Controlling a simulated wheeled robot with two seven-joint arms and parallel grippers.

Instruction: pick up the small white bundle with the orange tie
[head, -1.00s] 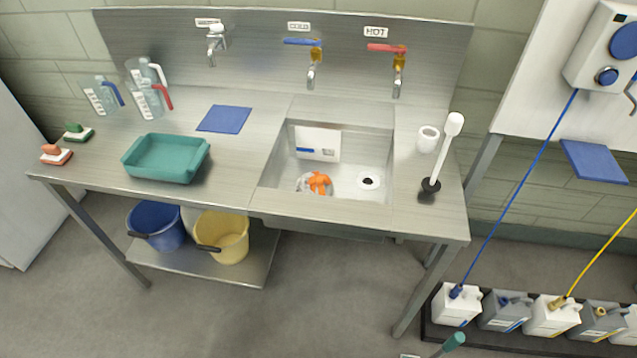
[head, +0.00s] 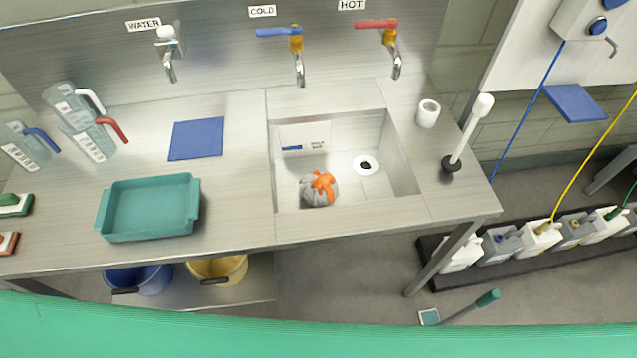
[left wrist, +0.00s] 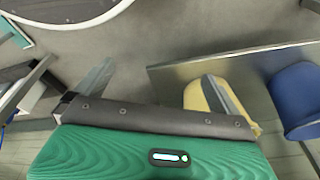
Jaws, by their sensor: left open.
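The small bundle (head: 316,192) is a greyish-white pouch with an orange tie on top. It lies on the sink floor (head: 345,196), front left of the white drain ring. My left gripper (left wrist: 160,88) shows in the left wrist view, its two fingers wide apart with nothing between them. There it is low in front of the counter, facing the lower shelf and buckets, away from the bundle. The bundle is not visible in the left wrist view. My right gripper is in neither view.
The sink has a front rim and side walls. Taps (head: 298,66) hang above its back edge. A teal tray (head: 150,207) and blue cloth (head: 196,139) lie left. A yellow bucket (left wrist: 194,97) sits below.

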